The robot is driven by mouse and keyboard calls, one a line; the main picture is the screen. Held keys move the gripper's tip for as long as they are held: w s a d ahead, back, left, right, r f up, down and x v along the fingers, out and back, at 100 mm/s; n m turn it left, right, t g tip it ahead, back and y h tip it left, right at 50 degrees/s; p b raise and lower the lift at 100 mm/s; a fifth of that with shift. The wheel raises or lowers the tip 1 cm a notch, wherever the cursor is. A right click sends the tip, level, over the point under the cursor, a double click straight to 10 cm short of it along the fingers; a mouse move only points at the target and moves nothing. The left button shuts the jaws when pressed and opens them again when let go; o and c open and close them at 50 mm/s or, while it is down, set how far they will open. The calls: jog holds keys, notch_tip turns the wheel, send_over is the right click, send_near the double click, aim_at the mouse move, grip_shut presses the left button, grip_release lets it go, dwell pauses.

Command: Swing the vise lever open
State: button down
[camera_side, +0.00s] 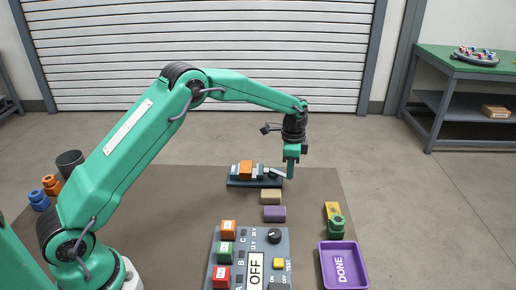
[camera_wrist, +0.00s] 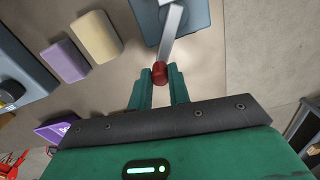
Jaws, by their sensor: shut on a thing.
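The vise (camera_side: 238,183) stands at the back of the brown work mat, with a dark blue base and an orange block (camera_side: 246,169) between its light parts. In the wrist view its blue base (camera_wrist: 195,22) shows at the top. The grey lever (camera_wrist: 172,36) reaches from the base toward me and ends in a red knob (camera_wrist: 159,72). My gripper (camera_wrist: 160,78) is shut on the red knob, with one green finger on each side. In the side view my gripper (camera_side: 291,173) points down at the vise's right end and hides the knob.
A tan block (camera_side: 271,197) and a purple block (camera_side: 274,214) lie in front of the vise. A control panel (camera_side: 233,262) marked OFF stands nearer. A purple DONE tray (camera_side: 343,266) and a green and yellow part (camera_side: 335,220) are at the right. The mat right of the vise is clear.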

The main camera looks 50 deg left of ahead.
jog(key=shift+d, duration=0.1)
jog(key=c, duration=1.3)
grip_release()
jog(key=shift+r, duration=0.15)
notch_tip(320, 180, up, 7)
jog(key=shift+r, duration=0.3)
